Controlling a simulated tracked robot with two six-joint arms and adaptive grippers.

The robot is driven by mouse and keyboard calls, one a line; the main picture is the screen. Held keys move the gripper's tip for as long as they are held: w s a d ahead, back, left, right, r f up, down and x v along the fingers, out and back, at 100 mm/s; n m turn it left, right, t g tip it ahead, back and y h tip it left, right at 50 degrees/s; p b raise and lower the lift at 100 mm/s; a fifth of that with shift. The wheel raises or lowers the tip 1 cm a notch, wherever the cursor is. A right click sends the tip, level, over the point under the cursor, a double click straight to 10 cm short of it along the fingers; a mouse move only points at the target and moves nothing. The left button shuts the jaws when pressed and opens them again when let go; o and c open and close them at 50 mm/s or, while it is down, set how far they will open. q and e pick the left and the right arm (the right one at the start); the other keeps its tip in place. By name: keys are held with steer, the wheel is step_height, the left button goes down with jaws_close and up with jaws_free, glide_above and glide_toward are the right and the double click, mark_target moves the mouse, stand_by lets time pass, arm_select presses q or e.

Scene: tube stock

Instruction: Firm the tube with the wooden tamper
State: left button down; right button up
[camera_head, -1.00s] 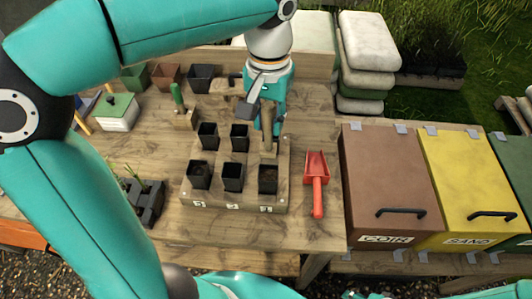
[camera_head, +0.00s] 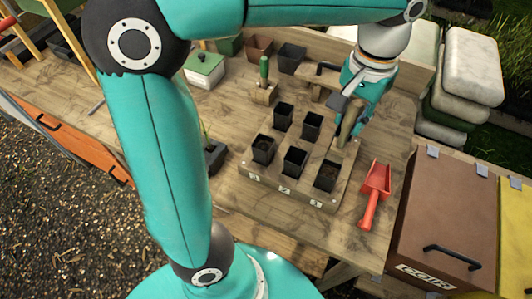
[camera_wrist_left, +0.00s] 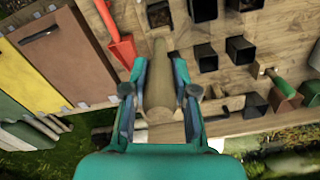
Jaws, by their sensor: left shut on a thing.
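The wooden tamper (camera_head: 347,128) stands roughly upright at the back right place of a wooden rack (camera_head: 262,184). My left gripper (camera_head: 352,112) is shut on the tamper. In the left wrist view the tamper (camera_wrist_left: 158,85) lies between the two fingers (camera_wrist_left: 160,90). Whether its lower end rests in the rack or hangs just above it, I cannot tell. Several black square tubes stand in the rack: front left (camera_head: 263,149), front middle (camera_head: 294,161), front right (camera_head: 327,175) with brown fill, and two behind (camera_head: 283,115) (camera_head: 311,125). My right gripper is out of view.
A red scoop (camera_head: 374,194) lies right of the rack. A brown COIR bin (camera_head: 440,215) stands beyond the table's right edge. A green-handled tool (camera_head: 264,72) stands behind the rack, near a green-lidded box (camera_head: 204,68) and spare pots (camera_head: 291,58). White sacks (camera_head: 474,65) are stacked at back right.

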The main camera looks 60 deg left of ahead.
arm_select(q)
steer(key=shift+m, duration=0.3)
stand_by(0.5)
steer(key=shift+s+m, duration=0.15)
steer(key=shift+m, duration=0.45)
steer(key=shift+s+a+m, duration=0.15)
steer(key=shift+a+m, duration=0.05)
steer(key=shift+m, duration=0.3)
steer(key=s+a+r+n, duration=0.1)
steer(key=s+a, duration=0.4)
steer(key=a, duration=0.3)
steer(key=s+a+r+n, duration=0.1)
steer(key=s+a+n, duration=0.1)
steer(key=s+a, duration=0.35)
step_height(320, 180, down, 8)
steer(key=w+a+b, duration=0.1)
steer(key=b, duration=0.5)
steer(key=shift+w+a+f, duration=0.25)
steer(key=shift+f+b, duration=0.15)
steer(key=shift+b, duration=0.15)
steer(key=shift+f+b, duration=0.4)
steer(key=shift+f, duration=0.15)
